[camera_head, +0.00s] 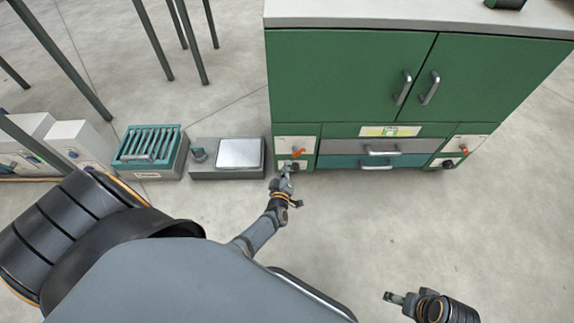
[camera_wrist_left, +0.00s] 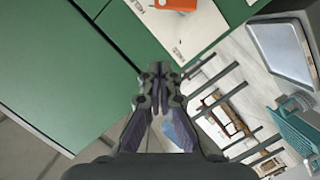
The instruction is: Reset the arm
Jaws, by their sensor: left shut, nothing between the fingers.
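My left arm reaches forward to the lower left of a green cabinet (camera_head: 345,75). My left gripper (camera_head: 287,178) is in front of the cabinet's lower left white panel (camera_head: 287,145), which carries an orange switch (camera_head: 298,152) and a dark knob. In the left wrist view its fingers (camera_wrist_left: 161,72) are shut with nothing between them, below the panel's orange part (camera_wrist_left: 172,4). Contact with the panel cannot be told. My right gripper (camera_head: 394,298) hangs low at the right over bare floor, apart from the cabinet; its finger opening is too small to judge.
Left of the cabinet stand a box with a metal plate (camera_head: 240,153) and a teal slatted crate (camera_head: 150,146). White boxes (camera_head: 70,138) and dark posts (camera_head: 150,38) are farther left. Drawers (camera_head: 380,161) sit under the doors. Floor before the cabinet is clear.

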